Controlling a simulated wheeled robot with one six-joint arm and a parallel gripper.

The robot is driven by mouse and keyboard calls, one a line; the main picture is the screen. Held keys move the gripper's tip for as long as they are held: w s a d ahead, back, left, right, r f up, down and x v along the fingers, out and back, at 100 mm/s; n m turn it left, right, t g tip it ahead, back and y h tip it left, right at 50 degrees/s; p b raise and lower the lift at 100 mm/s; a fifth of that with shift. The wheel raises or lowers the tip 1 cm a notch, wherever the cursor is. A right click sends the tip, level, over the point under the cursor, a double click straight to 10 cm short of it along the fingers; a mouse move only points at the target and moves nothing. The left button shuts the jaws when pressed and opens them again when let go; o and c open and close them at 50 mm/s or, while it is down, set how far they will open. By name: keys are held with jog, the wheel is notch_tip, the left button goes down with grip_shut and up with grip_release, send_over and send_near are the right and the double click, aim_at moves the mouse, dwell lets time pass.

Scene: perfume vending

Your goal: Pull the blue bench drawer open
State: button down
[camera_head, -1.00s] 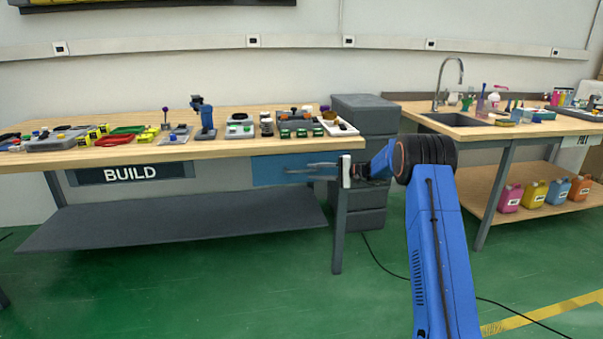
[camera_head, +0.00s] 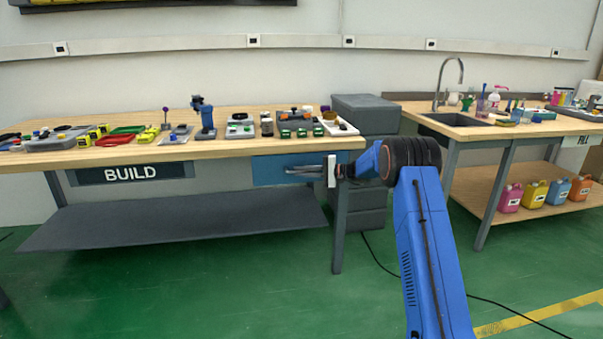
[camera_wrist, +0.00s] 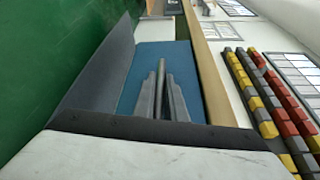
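The blue bench drawer (camera_head: 268,171) is under the right end of the wooden bench top, its front flush with the bench and shut. Its blue front also fills the middle of the wrist view (camera_wrist: 130,75). A grey bar handle (camera_wrist: 161,66) runs across that front. My gripper (camera_head: 290,170) reaches in from the right in front of the drawer. In the wrist view, its two grey fingers (camera_wrist: 160,80) lie one on each side of the handle, slightly apart. I cannot tell whether they touch it.
The wooden bench top (camera_head: 225,146) above carries several small parts and trays. A bench leg (camera_head: 339,225) stands just right of the drawer, near my gripper. A grey cabinet (camera_head: 366,108) is behind it. A low shelf (camera_head: 170,225) lies below; green floor in front is clear.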

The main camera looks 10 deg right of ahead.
jog(key=s, duration=2.6)
jog(key=shift+s, duration=0.2)
jog(key=shift+d, duration=0.1)
jog(key=c, duration=1.8)
grip_release()
jog(key=v, duration=1.7)
jog(key=shift+d, duration=0.2)
